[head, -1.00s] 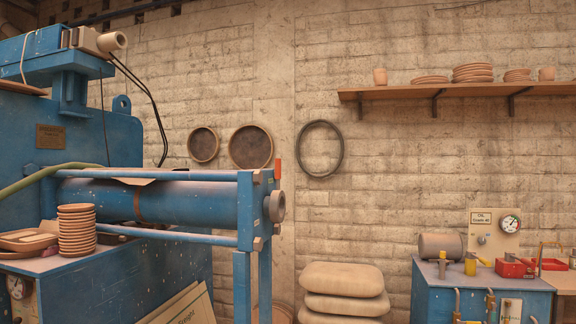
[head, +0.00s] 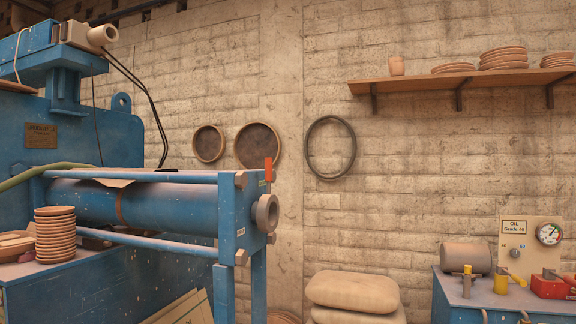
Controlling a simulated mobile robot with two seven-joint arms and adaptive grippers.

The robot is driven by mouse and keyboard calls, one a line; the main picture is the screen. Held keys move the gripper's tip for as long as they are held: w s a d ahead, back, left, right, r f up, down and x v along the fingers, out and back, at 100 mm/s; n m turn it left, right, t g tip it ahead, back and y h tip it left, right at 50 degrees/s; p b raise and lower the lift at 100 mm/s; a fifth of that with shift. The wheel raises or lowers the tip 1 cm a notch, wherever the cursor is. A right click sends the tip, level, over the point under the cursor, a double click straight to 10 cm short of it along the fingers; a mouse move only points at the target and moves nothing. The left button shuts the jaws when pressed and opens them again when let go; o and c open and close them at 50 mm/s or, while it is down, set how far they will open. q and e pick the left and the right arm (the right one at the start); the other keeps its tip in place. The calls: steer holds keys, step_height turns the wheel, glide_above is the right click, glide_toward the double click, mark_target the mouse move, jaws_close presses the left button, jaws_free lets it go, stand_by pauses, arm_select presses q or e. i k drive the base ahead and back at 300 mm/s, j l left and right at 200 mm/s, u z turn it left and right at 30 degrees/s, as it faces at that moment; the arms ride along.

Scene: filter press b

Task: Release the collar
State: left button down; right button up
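A blue filter press fills the left side, with a long horizontal blue cylinder (head: 165,204) between tie bars. A round grey-brown ring (head: 266,213) with a dark hole sits at the right end of the press, on the blue end plate (head: 236,215); it may be the collar, but I cannot tell for sure. A small upright red handle (head: 268,169) stands at the top of that end plate. A brown band (head: 121,207) wraps the cylinder. Neither of my grippers is in view.
A stack of clay dishes (head: 55,235) stands on the press's left ledge. At the right, a blue cabinet (head: 455,304) carries a tank (head: 466,257), a gauge (head: 549,234) and a red box (head: 548,288). Stacked sacks (head: 352,290) lie between. A wooden shelf (head: 420,83) is on the wall.

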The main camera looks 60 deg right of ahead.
mark_target(268, 222)
steer(key=k+l, duration=0.1)
steer(key=l, duration=3.1)
steer(key=k+l, duration=0.15)
steer(key=l, duration=1.45)
